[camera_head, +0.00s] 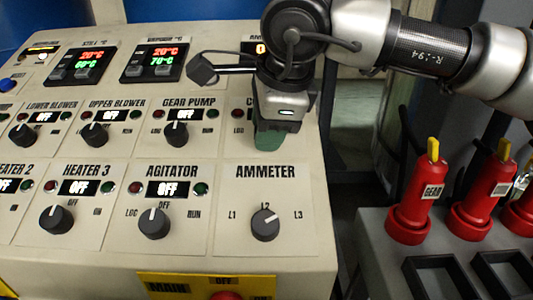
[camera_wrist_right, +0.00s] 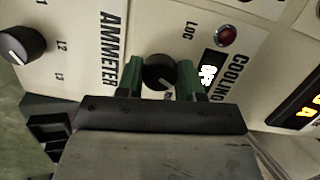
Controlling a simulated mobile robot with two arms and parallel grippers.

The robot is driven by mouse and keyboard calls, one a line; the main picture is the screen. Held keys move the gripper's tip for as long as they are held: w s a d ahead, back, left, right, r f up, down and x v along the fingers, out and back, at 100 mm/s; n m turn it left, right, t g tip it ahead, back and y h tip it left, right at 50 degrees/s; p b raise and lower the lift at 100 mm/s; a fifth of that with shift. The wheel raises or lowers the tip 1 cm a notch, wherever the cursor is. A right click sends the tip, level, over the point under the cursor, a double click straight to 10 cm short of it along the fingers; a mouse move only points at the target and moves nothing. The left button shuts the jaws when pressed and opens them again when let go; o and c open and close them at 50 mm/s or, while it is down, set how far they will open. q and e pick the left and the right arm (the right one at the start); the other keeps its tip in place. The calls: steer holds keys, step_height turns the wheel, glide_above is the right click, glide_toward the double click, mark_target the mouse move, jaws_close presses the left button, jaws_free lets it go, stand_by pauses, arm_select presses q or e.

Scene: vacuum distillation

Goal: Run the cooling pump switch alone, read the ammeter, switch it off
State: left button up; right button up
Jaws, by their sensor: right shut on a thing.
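The cooling pump switch is a dark round knob (camera_wrist_right: 158,72) on the beige panel. In the wrist view my right gripper (camera_wrist_right: 159,66) has its green fingers on both sides of this knob and is shut on it. The "COOLING" label and a small display (camera_wrist_right: 208,72) reading OFF show beside it, with a red lamp (camera_wrist_right: 225,36). In the head view my right gripper (camera_head: 270,138) hides the knob and most of its label. The ammeter readout (camera_head: 261,47) at the panel's top is mostly hidden behind my arm; only part of an orange digit shows. The ammeter selector knob (camera_head: 265,225) sits below my gripper.
Neighbouring knobs include gear pump (camera_head: 176,134) and agitator (camera_head: 154,223), both with displays reading OFF. A yellow main switch plate (camera_head: 180,284) is at the front edge. Red plugs (camera_head: 420,190) with yellow tops stand on a grey box at the right.

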steer(key=m+b, duration=0.2)
steer(key=b, duration=0.1)
steer(key=m+b, duration=0.1)
steer(key=shift+f+m+t, duration=0.25)
steer(key=shift+m+t, duration=0.05)
steer(key=shift+t, duration=0.1)
steer(key=shift+r+m+t+b, duration=0.25)
steer(key=shift+m+t+b, duration=0.15)
steer(key=shift+m+b, duration=1.25)
steer(key=o, duration=0.9)
steer(key=v, duration=1.1)
steer(key=shift+f, duration=0.1)
